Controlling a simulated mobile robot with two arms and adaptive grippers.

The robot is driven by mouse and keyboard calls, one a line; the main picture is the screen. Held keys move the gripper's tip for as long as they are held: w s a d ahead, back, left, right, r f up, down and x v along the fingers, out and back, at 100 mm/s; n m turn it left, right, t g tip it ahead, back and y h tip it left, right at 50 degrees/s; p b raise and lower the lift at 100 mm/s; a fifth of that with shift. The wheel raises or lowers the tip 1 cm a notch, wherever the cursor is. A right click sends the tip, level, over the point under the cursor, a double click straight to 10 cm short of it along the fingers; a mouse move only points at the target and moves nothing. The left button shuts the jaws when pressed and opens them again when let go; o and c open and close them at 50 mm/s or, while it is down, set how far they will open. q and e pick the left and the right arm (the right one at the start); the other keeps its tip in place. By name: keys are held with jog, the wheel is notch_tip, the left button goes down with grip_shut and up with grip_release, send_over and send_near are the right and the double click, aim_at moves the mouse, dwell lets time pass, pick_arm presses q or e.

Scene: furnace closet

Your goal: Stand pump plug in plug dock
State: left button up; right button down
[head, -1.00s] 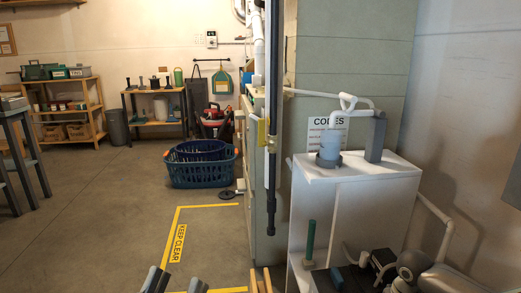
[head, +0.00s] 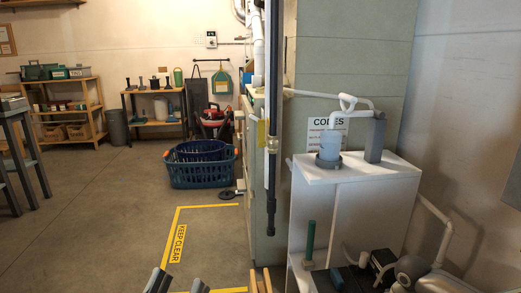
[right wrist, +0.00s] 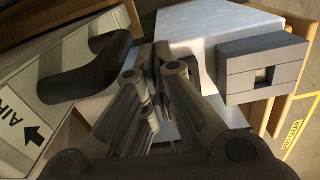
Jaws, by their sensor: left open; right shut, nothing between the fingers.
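A grey block with a small square opening (right wrist: 240,75) shows at the upper right of the right wrist view and looks like the plug dock. It sits beside a pale white surface (right wrist: 200,35). I cannot pick out the pump plug for certain in either view. My right gripper (right wrist: 155,75) is shut and empty, left of the grey block and apart from it. My left gripper (head: 178,283) is open and empty at the bottom edge of the head view, above the floor near the yellow floor marking.
A white cabinet (head: 345,205) with a pipe and cup on top stands at right, with dark pump equipment (head: 385,270) before it. A dark vertical pipe (head: 272,180) hangs mid-view. A blue basket (head: 200,175) stands behind. A dark curved bar (right wrist: 85,68) lies left of my right gripper.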

pick_arm(q)
jog(key=shift+w+f, duration=0.15)
jog(key=shift+f, duration=0.05)
pick_arm(e)
jog(key=shift+f, duration=0.3)
pick_arm(q)
notch_tip(320, 180, down, 15)
jog(key=a+g+y+p, duration=0.2)
jog(key=g+y+p, duration=0.15)
jog(key=g, duration=0.65)
jog(key=s+a+f+n+g+y+p, duration=0.1)
jog(key=s+a+f+g, duration=0.4)
jog(key=s, duration=0.8)
jog(key=shift+f+g+y+p, duration=0.55)
jog(key=shift+f+g+p, duration=0.9)
jog(key=shift+f, duration=0.75)
pick_arm(e)
jog(key=shift+r, duration=2.5)
